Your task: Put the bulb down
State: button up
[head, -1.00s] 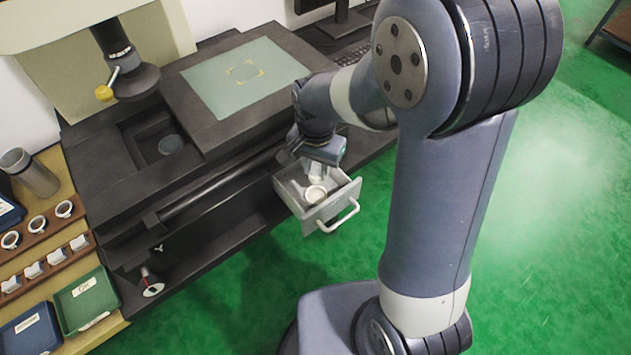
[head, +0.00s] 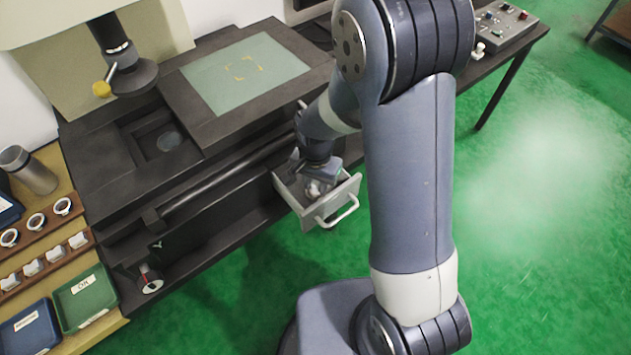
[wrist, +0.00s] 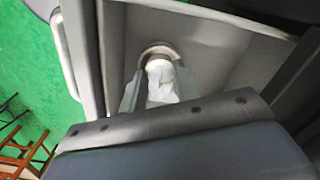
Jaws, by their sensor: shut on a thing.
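The bulb (wrist: 160,82) is a white piece between my two fingers in the wrist view, with a beige rounded rim at its far end. My gripper (wrist: 158,68) is shut on it. In the head view my gripper (head: 318,186) is down inside the open grey drawer (head: 338,201), and the bulb is mostly hidden by my wrist. The drawer's pale floor shows around the fingers in the wrist view (wrist: 225,50). I cannot tell whether the bulb touches that floor.
The drawer juts from a dark machine bench with a green-grey plate (head: 245,72) on top. Its handle (head: 340,212) faces the open green floor. At left are a steel cup (head: 30,170), racks with several rings, a green tray (head: 85,300) and a blue tray (head: 30,333).

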jog(key=o, duration=1)
notch_tip(320, 180, up, 12)
jog(key=shift+r+p, duration=0.1)
jog(key=shift+p, duration=0.4)
notch_tip(320, 180, down, 12)
jog(key=shift+f+b, duration=0.25)
jog(key=shift+b, duration=0.2)
jog(key=shift+r, duration=0.95)
